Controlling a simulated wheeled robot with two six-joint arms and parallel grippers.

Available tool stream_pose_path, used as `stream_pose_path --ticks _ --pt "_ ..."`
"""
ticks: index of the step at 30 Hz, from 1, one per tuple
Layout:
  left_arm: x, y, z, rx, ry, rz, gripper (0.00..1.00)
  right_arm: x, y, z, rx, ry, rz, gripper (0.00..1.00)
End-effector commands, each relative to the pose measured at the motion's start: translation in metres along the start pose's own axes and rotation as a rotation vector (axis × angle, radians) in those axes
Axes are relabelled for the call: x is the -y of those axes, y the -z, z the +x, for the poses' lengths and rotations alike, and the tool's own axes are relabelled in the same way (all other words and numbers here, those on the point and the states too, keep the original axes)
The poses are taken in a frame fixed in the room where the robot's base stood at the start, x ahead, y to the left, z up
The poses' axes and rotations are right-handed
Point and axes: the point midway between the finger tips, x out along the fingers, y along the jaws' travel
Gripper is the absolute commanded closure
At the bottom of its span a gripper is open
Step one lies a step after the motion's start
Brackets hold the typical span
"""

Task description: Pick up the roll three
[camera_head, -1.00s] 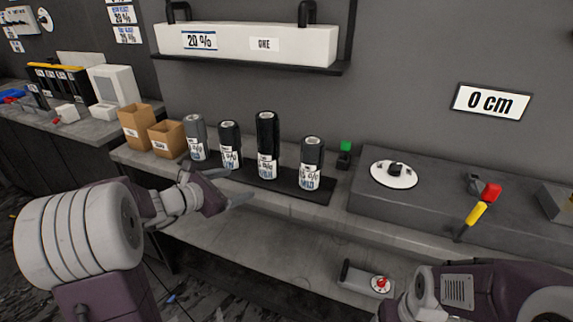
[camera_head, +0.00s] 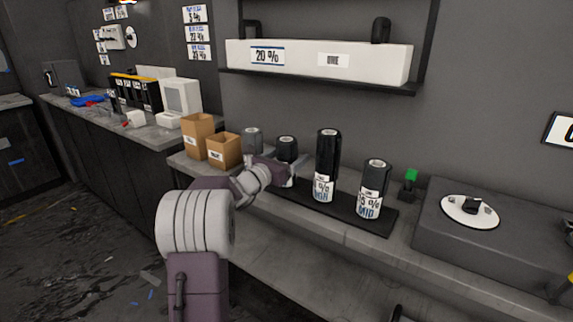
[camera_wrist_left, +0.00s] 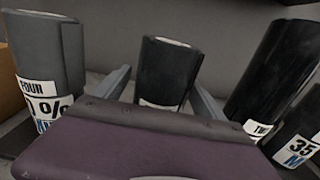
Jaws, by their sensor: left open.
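Roll three, the short black roll (camera_head: 287,147), stands upright second from the left in the row on the bench. In the left wrist view this roll (camera_wrist_left: 167,72) stands between the two fingers of my left gripper (camera_wrist_left: 163,92), which is open. I cannot tell whether the fingers touch it; its label is mostly hidden by the gripper body. In the head view my left gripper (camera_head: 285,174) is in front of the roll and hides its lower part. My right gripper is out of view.
A grey roll labelled FOUR (camera_wrist_left: 45,60) stands close on the left. A taller black roll (camera_head: 327,160) and another black roll (camera_head: 373,180) stand to the right on a dark tray (camera_head: 345,216). Cardboard boxes (camera_head: 223,150) are at the left; a white box shelf (camera_head: 310,62) hangs above.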

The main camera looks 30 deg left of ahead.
Motion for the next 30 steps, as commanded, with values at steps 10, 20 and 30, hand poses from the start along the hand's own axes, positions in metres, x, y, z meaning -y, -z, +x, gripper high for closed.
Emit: stream_pose_path --ticks 10,20,30 --pt "0.000 0.000 0.016 -0.001 -0.001 -0.001 0.19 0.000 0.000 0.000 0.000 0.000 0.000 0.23" --pt "0.000 0.000 0.016 0.001 -0.001 0.000 1.00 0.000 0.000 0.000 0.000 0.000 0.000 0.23" --pt "0.000 -0.035 0.015 0.004 -0.001 0.004 1.00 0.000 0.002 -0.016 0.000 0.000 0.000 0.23"
